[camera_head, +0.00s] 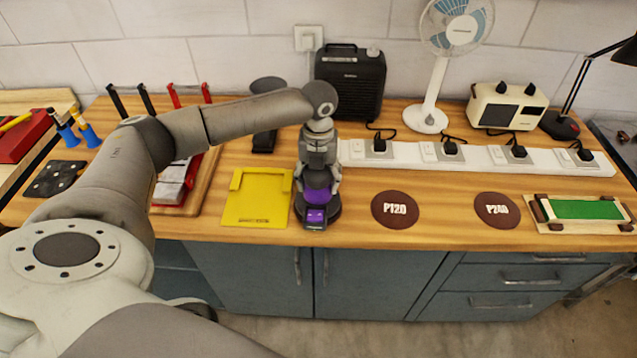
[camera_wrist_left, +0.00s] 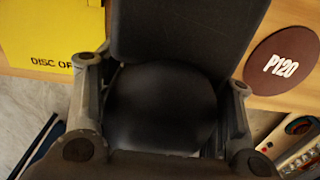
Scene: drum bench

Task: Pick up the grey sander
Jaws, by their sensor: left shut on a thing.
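A sander (camera_head: 317,197) with a purple middle and a dark grey base is at the front edge of the wooden bench, between the yellow plate and the P120 disc. My left gripper (camera_head: 317,172) reaches down over it from above and is shut on it. In the left wrist view, the sander's dark rounded top (camera_wrist_left: 160,108) fills the space between the two fingers of my left gripper (camera_wrist_left: 160,125). I cannot tell whether its base touches the bench. My right gripper is not in view.
A yellow plate (camera_head: 256,208) lies just left, the P120 disc (camera_head: 395,210) right, and the P240 disc (camera_head: 497,210) farther right. A white power strip (camera_head: 470,157) with several plugs runs behind. A black heater (camera_head: 349,85) and fan (camera_head: 430,115) stand at the back.

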